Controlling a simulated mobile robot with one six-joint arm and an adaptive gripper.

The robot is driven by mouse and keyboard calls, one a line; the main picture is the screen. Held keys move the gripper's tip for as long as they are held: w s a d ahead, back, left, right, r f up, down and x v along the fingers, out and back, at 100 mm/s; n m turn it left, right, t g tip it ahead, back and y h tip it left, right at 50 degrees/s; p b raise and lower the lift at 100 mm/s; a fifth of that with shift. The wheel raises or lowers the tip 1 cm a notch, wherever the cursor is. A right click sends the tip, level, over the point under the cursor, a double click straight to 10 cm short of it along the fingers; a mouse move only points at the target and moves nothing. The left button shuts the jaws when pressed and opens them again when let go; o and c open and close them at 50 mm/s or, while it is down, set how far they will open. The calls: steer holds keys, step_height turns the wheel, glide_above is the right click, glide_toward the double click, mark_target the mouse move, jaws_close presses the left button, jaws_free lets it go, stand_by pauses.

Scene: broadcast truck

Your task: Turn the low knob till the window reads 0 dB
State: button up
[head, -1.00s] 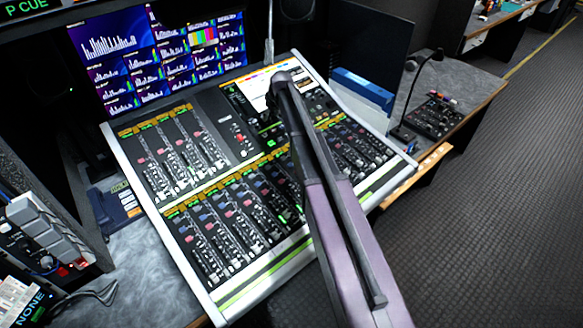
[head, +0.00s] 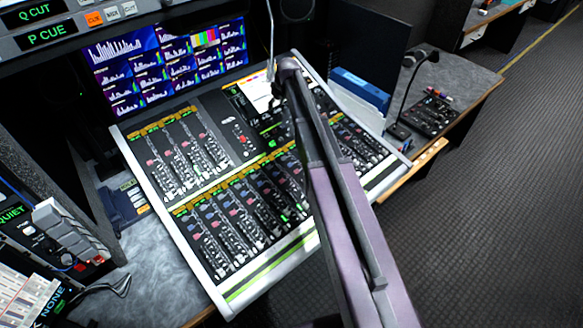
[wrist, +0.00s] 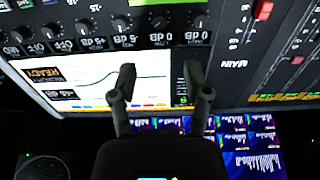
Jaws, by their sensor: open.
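In the wrist view, a row of dark knobs (wrist: 121,23) runs along the top, seen upside down. I cannot tell which knob is the low one, as the knob names are too small to read. My gripper (wrist: 160,76) is open and empty, its two fingers apart over the console's screen (wrist: 130,82), with the knob row just beyond the fingertips.
The mixing console (head: 230,284) has several faders and lit buttons. Monitors (head: 125,68) stand behind it. A gooseneck microphone (head: 411,88) and a small control box (head: 436,115) are at the right. A red-capped fader (wrist: 263,10) shows at the wrist view's right.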

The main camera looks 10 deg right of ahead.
steer(key=s+f+m+g+b, duration=0.1)
steer(key=s+f+b, duration=0.3)
steer(key=s, duration=0.9)
steer(key=s+a+f+m+g+h+b, duration=0.1)
steer(key=s+f+m+g+b, duration=0.1)
steer(key=s, duration=1.2)
steer(key=shift+f+m+h+b, duration=0.3)
steer(key=shift+f+m+b, duration=0.2)
steer(key=shift+f+b, duration=0.55)
steer(key=shift+a+f, duration=0.1)
steer(key=shift+f, duration=0.05)
steer(key=s+m+g, duration=0.1)
steer(key=s, duration=0.7)
stand_by(1.7)
